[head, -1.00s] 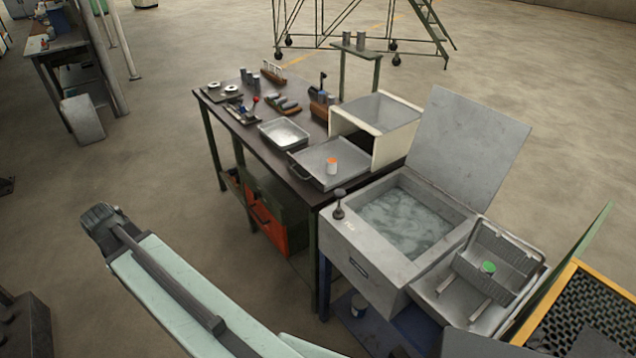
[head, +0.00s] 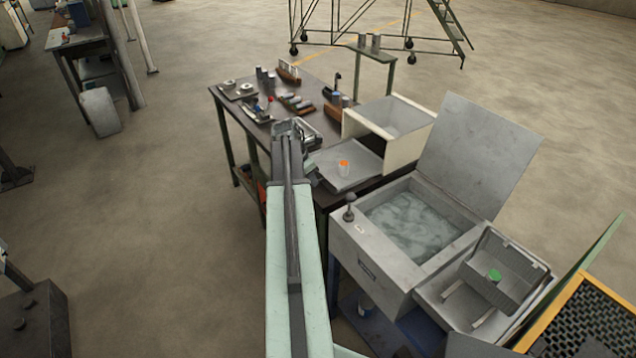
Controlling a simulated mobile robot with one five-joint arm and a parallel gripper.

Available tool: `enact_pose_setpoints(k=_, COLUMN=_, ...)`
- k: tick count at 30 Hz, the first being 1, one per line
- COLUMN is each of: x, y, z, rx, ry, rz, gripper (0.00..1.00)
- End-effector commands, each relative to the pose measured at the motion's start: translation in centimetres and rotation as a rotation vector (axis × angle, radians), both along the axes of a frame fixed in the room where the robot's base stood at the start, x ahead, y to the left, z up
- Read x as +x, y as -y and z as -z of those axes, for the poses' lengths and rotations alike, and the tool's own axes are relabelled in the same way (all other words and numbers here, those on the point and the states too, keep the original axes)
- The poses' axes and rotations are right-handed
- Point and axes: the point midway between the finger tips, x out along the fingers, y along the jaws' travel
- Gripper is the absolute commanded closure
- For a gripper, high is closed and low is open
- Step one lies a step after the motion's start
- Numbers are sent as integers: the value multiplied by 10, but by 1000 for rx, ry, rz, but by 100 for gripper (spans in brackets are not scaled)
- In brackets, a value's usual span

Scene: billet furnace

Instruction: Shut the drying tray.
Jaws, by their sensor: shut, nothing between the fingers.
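The drying tray (head: 358,172) is a flat grey metal tray. It sticks out from the open front of a cream box (head: 412,148) on the dark workbench. A white cup with an orange top (head: 343,167) stands on it. My arm reaches up the middle of the picture to the tray's left side. My gripper (head: 311,174) is a small dark shape close to the tray's front left edge, partly hidden by my arm. It is shut and empty. I cannot tell whether it touches the tray. The tray's handle is hard to make out there.
A grey basin of liquid (head: 405,222) with a raised lid (head: 478,150) stands right of the bench, with a small knob (head: 349,207) at its corner. Open floor (head: 180,220) is at left.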

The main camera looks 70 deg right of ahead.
Motion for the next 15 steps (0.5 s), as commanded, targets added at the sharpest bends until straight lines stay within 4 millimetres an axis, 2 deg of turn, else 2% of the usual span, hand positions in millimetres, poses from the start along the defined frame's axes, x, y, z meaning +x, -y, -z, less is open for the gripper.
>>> enact_pose_setpoints(k=1, x=-1, y=3, z=16, rx=0, ry=0, rz=1, gripper=100)
enact_pose_setpoints(k=12, x=-17, y=28, z=92, rx=0, ry=1, rz=3, gripper=100)
enact_pose_setpoints(k=13, x=-21, y=35, z=82, rx=0, ry=1, rz=5, gripper=100)
enact_pose_setpoints(k=15, x=-28, y=47, z=78, rx=0, ry=2, rz=4, gripper=100)
